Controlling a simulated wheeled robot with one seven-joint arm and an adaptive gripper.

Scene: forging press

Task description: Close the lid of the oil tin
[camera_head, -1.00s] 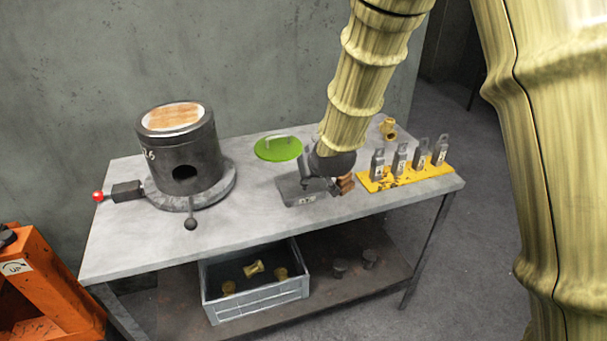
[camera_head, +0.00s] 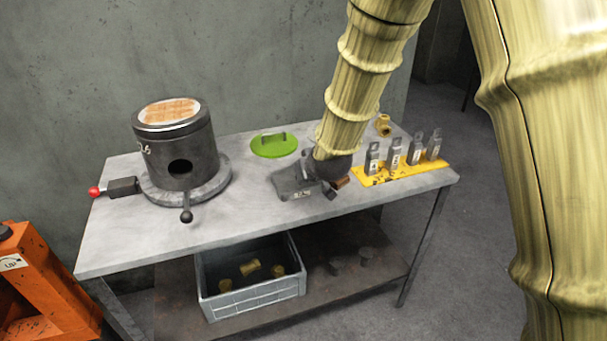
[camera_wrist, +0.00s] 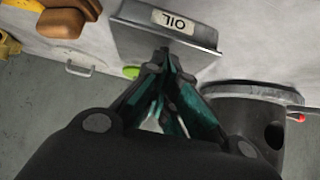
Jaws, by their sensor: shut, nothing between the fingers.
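The oil tin (camera_head: 289,184) is a low grey box with a pale label on its front side, standing on the table. In the wrist view the tin (camera_wrist: 135,38) shows its OIL label, upside down. My gripper (camera_head: 322,186) is at the right part of the tin in the head view. In the wrist view my gripper (camera_wrist: 166,62) has its fingers together with nothing between them, and the tips overlap the tin's edge. Whether they touch it I cannot tell. The gripper and arm hide part of the tin, and I cannot make out the lid's angle.
A green disc (camera_head: 268,151) lies behind the tin. A dark cylinder furnace (camera_head: 160,150) with a red-knobbed lever stands left. A brown block (camera_head: 342,182) and a yellow plate (camera_head: 440,169) with several tagged blocks are right. Bare table (camera_head: 130,235) lies front left.

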